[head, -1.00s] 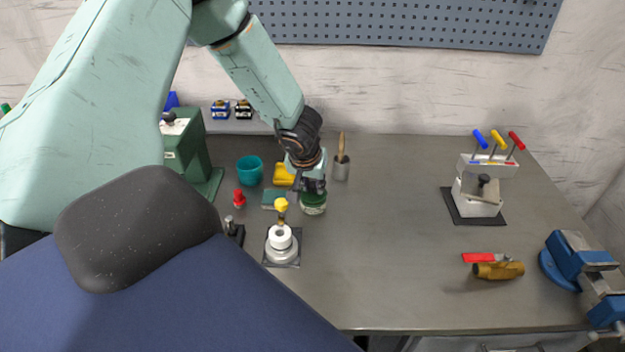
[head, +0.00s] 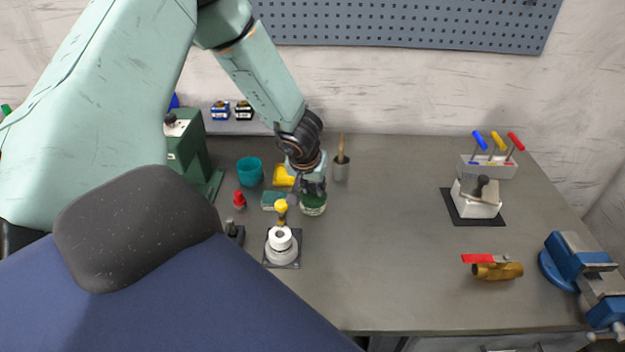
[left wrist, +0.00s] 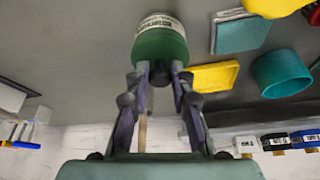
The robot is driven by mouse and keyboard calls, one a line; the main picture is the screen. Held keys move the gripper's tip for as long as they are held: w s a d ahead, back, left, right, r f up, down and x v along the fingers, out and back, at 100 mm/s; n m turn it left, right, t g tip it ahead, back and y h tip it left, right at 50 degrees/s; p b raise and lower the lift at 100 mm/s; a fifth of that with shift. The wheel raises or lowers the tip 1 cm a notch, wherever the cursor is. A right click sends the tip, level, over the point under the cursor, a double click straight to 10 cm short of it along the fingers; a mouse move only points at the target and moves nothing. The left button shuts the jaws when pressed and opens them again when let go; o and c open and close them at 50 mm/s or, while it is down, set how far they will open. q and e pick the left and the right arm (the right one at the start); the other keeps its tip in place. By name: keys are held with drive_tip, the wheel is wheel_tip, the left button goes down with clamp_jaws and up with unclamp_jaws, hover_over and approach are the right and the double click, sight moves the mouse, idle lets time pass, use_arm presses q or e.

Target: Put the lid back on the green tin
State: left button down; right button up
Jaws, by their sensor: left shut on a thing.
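The green tin (head: 313,210) stands upright on the bench, left of centre in the head view. In the left wrist view the tin (left wrist: 158,22) shows its pale printed band. The dark green lid (left wrist: 160,45) lies between the band and my fingers. My left gripper (head: 313,190) is above the tin, pointing down. In the left wrist view my left gripper (left wrist: 160,78) is shut on the lid's dark knob. The lid is at the tin's top, with no clear gap; whether it is fully seated I cannot tell. My right gripper is not in view.
A brass valve (head: 497,271) and blue vise (head: 580,262) are at right. The bench's middle is clear.

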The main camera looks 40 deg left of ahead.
use_arm(q)
drive_tip(key=shift+p, duration=0.35)
idle(0.3)
drive_tip(key=c, duration=1.1)
unclamp_jaws()
drive_tip(key=o, duration=0.5)
drive_tip(key=shift+r+p, duration=3.5)
drive_tip(key=shift+p, duration=0.85)
